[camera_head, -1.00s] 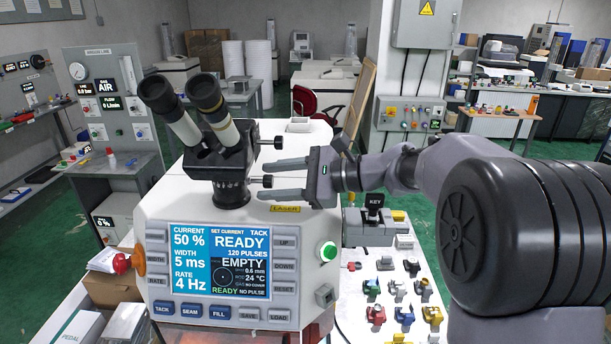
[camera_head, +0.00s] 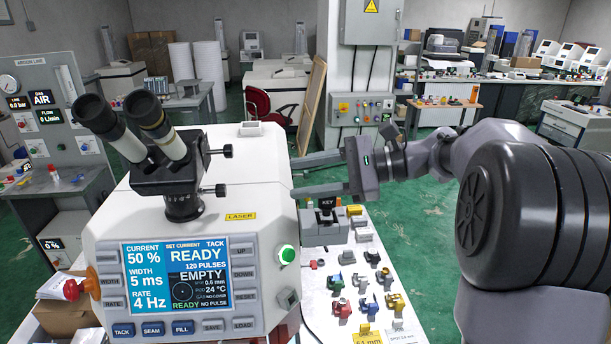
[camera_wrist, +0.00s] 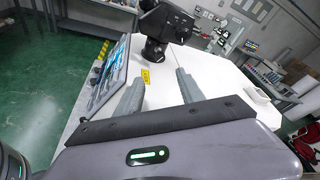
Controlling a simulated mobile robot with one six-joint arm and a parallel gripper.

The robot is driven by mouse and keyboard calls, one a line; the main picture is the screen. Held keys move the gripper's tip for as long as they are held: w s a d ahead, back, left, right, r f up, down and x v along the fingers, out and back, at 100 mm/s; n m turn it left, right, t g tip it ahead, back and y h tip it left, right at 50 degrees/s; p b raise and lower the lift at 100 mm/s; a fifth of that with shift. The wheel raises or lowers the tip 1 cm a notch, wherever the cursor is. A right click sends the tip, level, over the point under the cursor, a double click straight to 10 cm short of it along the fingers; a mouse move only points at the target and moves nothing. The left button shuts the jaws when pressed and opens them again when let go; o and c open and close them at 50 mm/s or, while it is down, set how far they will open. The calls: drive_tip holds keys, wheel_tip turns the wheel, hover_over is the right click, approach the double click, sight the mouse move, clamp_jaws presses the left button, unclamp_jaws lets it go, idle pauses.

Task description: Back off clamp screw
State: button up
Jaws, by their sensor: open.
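The white laser welder (camera_head: 265,160) carries a black binocular microscope (camera_head: 165,170). Two dark side screws with knobs stick out to its right, an upper one (camera_head: 228,151) and a lower one (camera_head: 221,190). No label shows which is the clamp screw. My gripper (camera_head: 293,178) is open and empty, its fingers pointing left toward the lower screw, with a clear gap between. In the wrist view my gripper (camera_wrist: 160,74) shows open fingers above the white housing, with the microscope's dark body (camera_wrist: 165,25) beyond the tips.
A key box (camera_head: 326,226) and several small coloured fixtures (camera_head: 365,285) stand on the white bench to the right. Green floor lies open behind.

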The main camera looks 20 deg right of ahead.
drive_tip(key=shift+r+p, duration=0.25)
drive_tip(key=shift+p, duration=0.15)
wheel_tip(320, 180, up, 4)
drive_tip(key=w+d+m+g+p, duration=0.2)
drive_tip(key=m+p, duration=0.2)
drive_tip(key=p, duration=0.8)
drive_tip(key=m+g+p, duration=0.1)
drive_tip(key=p, duration=0.1)
approach(225, 189)
drive_tip(key=shift+h, duration=0.4)
drive_tip(key=x, duration=0.8)
drive_tip(key=shift+w+a+r, duration=0.1)
drive_tip(key=shift+w+a, duration=0.1)
drive_tip(key=shift+a, duration=0.1)
clamp_jaws()
